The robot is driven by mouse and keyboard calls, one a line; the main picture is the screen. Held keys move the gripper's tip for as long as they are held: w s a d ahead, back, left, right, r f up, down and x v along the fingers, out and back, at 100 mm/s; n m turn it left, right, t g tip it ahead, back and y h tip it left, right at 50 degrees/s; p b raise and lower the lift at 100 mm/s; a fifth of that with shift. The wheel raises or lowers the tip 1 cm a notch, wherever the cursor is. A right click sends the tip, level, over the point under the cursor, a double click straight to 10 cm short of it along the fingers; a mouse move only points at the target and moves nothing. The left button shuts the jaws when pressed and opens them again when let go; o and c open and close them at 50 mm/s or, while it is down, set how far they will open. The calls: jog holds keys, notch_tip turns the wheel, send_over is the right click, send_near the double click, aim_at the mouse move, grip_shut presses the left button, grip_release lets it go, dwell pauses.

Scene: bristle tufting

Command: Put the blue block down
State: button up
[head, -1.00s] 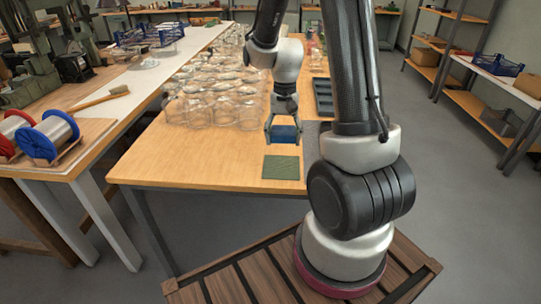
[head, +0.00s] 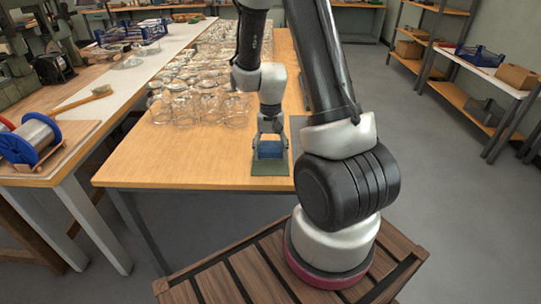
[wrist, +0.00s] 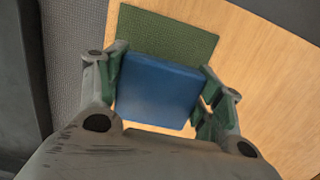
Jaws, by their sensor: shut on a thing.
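The blue block (wrist: 158,91) is between the two fingers of my gripper (wrist: 160,95), which is shut on it. In the head view the blue block (head: 270,150) shows between the fingertips of my gripper (head: 270,152), low over the green mat (head: 270,169). In the wrist view the green mat (wrist: 185,35) lies under and beyond the block, and part of it is hidden by the block. I cannot tell whether the block touches the mat.
Several clear glass jars (head: 205,108) stand on the wooden table (head: 150,163) behind and left of my gripper. A grey mat (wrist: 75,40) lies beside the green mat. Bare table is free to the left. A blue spool (head: 32,140) is on the left bench.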

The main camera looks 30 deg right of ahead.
jog(key=shift+f, duration=0.75)
jog(key=shift+f, duration=0.1)
jog(key=shift+f, duration=0.4)
jog(key=shift+f, duration=0.1)
jog(key=o, duration=1.3)
jog(key=shift+c, duration=0.2)
